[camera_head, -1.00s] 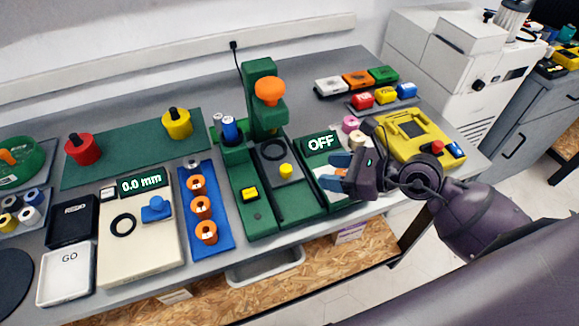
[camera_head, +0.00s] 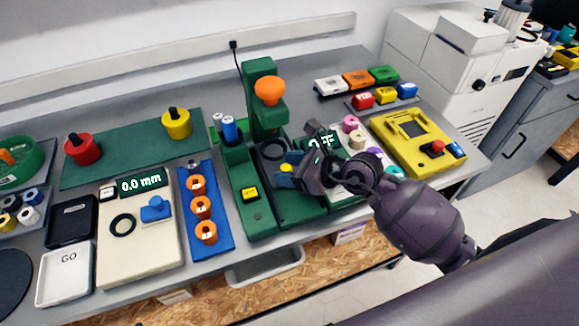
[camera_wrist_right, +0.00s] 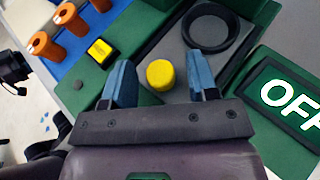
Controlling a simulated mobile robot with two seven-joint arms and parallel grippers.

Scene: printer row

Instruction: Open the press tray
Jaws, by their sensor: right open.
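The green press (camera_head: 262,110) with its orange knob (camera_head: 268,90) stands in the middle of the bench. Its dark grey tray carries a black ring (camera_wrist_right: 210,28) and a yellow round knob (camera_wrist_right: 160,74); the knob is mostly hidden behind my gripper in the head view. My right gripper (camera_head: 284,174) is open, its blue fingertips (camera_wrist_right: 162,78) on either side of the yellow knob in the right wrist view. Whether the fingers touch it I cannot tell. My left gripper is not in view.
The OFF display (camera_wrist_right: 291,100) is right of the tray. A yellow button (camera_head: 250,194) sits on the green base left of it. A blue rack with orange spools (camera_head: 202,205) stands further left. The yellow tester (camera_head: 412,140) is at right.

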